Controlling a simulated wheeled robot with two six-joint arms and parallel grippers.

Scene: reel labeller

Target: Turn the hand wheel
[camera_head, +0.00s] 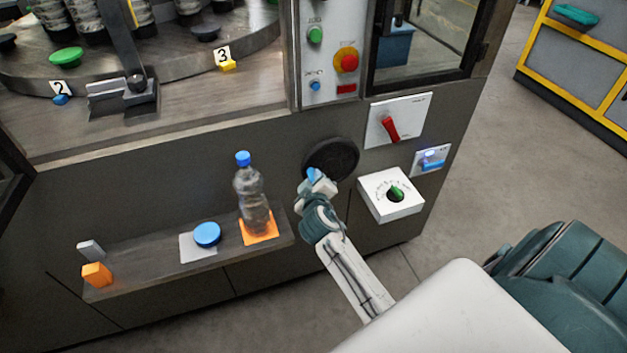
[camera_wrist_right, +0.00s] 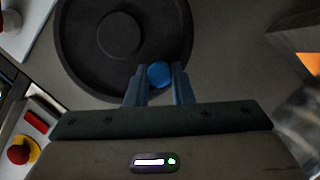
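The hand wheel (camera_head: 331,158) is a dark round disc on the machine's front panel. In the right wrist view the wheel (camera_wrist_right: 85,55) fills the upper left, with a raised round hub at its middle. A blue knob (camera_wrist_right: 159,74) sits at the wheel's lower right rim in that view. My right gripper (camera_head: 316,182) is at the wheel's lower left edge. My left gripper is not in view.
Right of the wheel are a red-handled switch (camera_head: 390,129) and a white box with a green dial (camera_head: 395,194). Left of it, a shelf (camera_head: 150,272) holds a bottle (camera_head: 252,195), a blue disc (camera_head: 207,234) and an orange block (camera_head: 97,274). A control panel with buttons (camera_head: 346,60) is above.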

